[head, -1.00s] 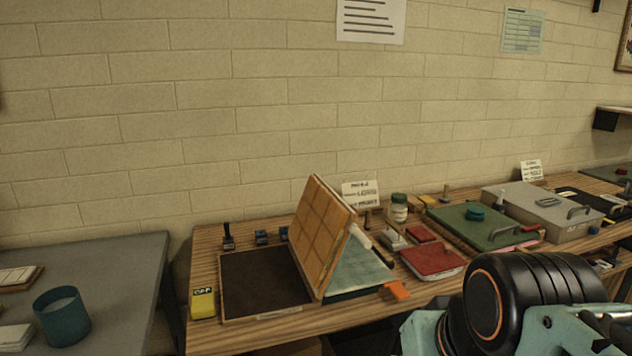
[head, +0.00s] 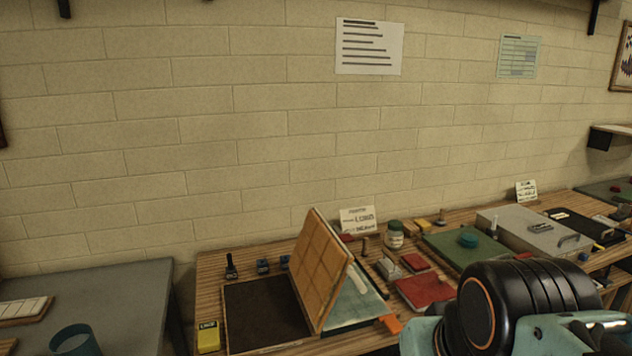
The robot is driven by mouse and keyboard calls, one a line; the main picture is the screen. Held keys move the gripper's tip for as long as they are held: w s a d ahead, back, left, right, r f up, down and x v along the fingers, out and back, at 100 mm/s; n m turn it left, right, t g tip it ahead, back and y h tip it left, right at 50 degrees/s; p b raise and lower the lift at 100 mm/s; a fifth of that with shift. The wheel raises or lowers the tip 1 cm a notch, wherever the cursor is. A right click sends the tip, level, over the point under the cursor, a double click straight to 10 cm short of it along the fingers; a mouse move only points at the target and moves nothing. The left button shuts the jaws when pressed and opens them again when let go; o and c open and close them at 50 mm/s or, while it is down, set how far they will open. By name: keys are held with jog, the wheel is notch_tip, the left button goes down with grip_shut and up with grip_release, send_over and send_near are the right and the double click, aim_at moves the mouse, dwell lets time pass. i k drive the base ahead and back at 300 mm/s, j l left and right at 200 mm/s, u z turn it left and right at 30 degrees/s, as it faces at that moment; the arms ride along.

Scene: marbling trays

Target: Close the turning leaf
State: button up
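The turning leaf is a wooden panel (head: 318,268) with a grid of squares on its face. It stands tilted on the wooden table, hinged between a dark flat tray (head: 265,310) on its left and a pale blue-green panel (head: 358,302) on its right. A light roll-shaped piece (head: 358,281) shows at its right side. My arm, black and teal, fills the lower right of the head view, apart from the leaf. My gripper's fingers are not visible.
A red pad (head: 424,291), a green tray (head: 462,245) and a grey case (head: 530,235) lie along the table to the right. An orange piece (head: 391,324) is near the front edge. A grey table (head: 100,300) with a teal cup (head: 76,341) stands left, across a gap.

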aim_at(319, 263)
jog(key=l+u, duration=0.1)
jog(key=u, duration=0.5)
jog(key=l+u, duration=0.95)
jog(key=l, duration=0.5)
jog(key=k+l, duration=0.1)
jog(key=l, duration=0.3)
jog(key=k+l, duration=0.1)
jog(key=l, duration=0.25)
jog(key=k+l, duration=0.1)
jog(key=l, duration=0.3)
jog(key=u, duration=0.05)
